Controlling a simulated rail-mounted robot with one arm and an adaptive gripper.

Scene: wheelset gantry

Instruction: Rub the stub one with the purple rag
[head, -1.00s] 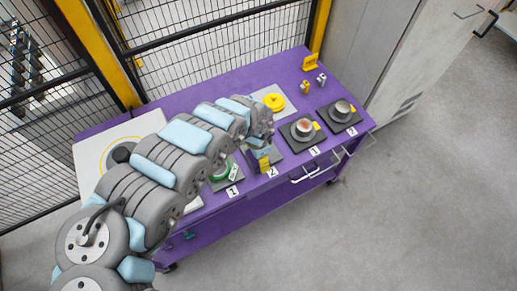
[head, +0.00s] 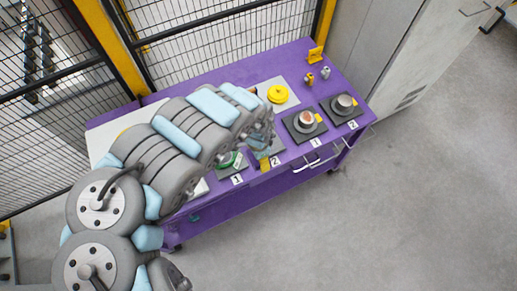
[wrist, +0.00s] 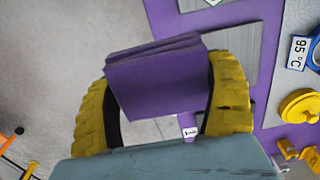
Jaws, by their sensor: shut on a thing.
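My gripper (wrist: 162,100) has two ribbed yellow fingers, shut on a folded purple rag (wrist: 155,82) in the wrist view. In the head view my gripper (head: 264,150) is over the front middle of the purple bench, close to the plate labelled 2. The rag cannot be made out there. Stub one (head: 306,118) is a short metal cylinder with a reddish-brown patch on top, on a dark square plate labelled 1, right of my gripper and apart from it. A similar stub two (head: 344,102) stands on a dark plate labelled 2 farther right.
A yellow round part (head: 277,94) lies on a pale plate behind my gripper. Small metal and yellow fittings (head: 310,78) stand at the back right. A green ring (head: 230,160) is partly hidden by my arm. Mesh fencing (head: 210,45) and a grey cabinet (head: 400,50) border the bench (head: 205,208).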

